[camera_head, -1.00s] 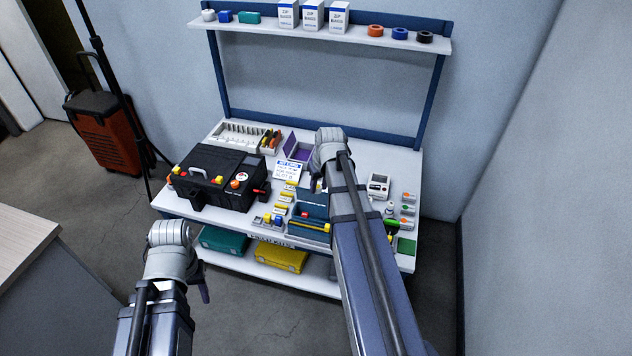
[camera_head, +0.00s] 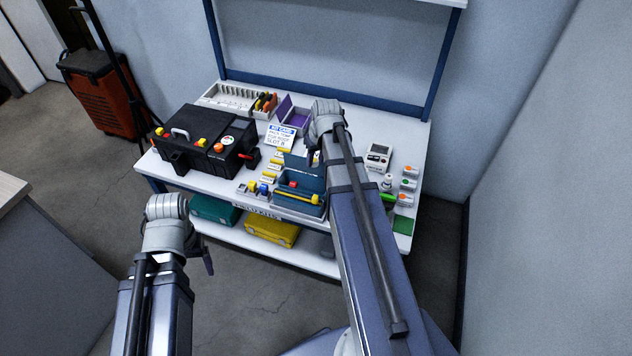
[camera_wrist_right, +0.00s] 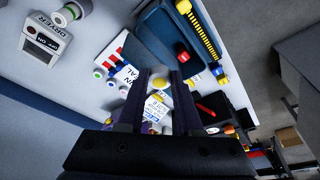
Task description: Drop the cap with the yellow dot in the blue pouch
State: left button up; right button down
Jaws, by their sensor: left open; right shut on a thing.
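In the right wrist view my right gripper (camera_wrist_right: 160,82) is shut on a small piece with a yellow face, apparently the yellow-dot cap (camera_wrist_right: 160,86). My left gripper (camera_head: 208,262) is open and empty, in front of the bench at the left.
A black case (camera_head: 200,150) stands at the bench's left. A white instruction card (camera_head: 283,136) and a purple box (camera_head: 292,112) are behind the pouch. A small device (camera_head: 378,157) and several bottles are at the right. Green and yellow cases (camera_head: 270,232) lie on the lower shelf.

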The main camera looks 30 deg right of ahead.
pick_arm(q)
notch_tip(320, 180, down, 5)
jog(key=b, duration=0.2)
jog(key=shift+r+b, duration=0.15)
jog(key=shift+b, duration=0.25)
pick_arm(e)
send_near(316, 181)
jog(key=shift+s+a+r, duration=0.15)
jog(key=shift+s+a, duration=0.1)
jog(key=shift+a, duration=0.25)
jog(key=shift+s+a+r, duration=0.15)
jog(key=shift+s+a, duration=0.05)
jog(key=shift+a, duration=0.25)
jog(key=shift+f, duration=0.1)
notch_tip(316, 181, down, 6)
jog(key=b, duration=0.6)
pick_arm(q)
notch_tip(316, 181, down, 6)
pick_arm(e)
jog(key=shift+c, duration=1.3)
grip_release()
jog(key=shift+r, duration=0.2)
pick_arm(q)
jog(key=shift+r, duration=0.2)
pick_arm(e)
jog(key=shift+r, duration=0.1)
